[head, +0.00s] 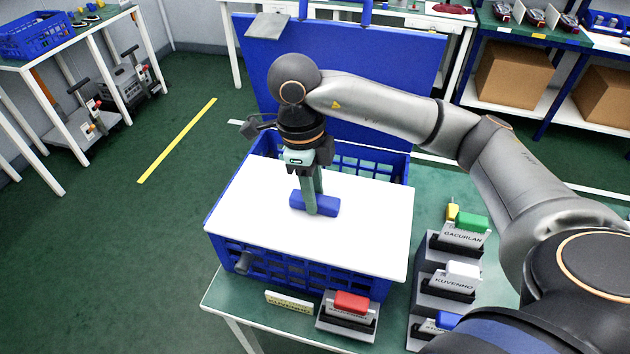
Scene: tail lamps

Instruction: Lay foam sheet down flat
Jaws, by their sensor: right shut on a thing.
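The white foam sheet (350,240) lies across the top of a blue crate (290,268) in the head view. It looks roughly level and reaches over the crate's front and side rims. A blue block-like handle (326,207) sits on the sheet near its middle. My right gripper (313,208) points down from above and is shut on this blue handle. The fingertips hide part of the handle. Whether the sheet rests on the rim or hangs slightly above it, I cannot tell. My left gripper is not in view.
The crate stands on a green-topped table (395,318). Labelled holders with a red piece (351,302), a green piece (472,222) and a white piece (463,270) stand at its front and right. A blue panel (345,75) rises behind the crate. Open floor lies left.

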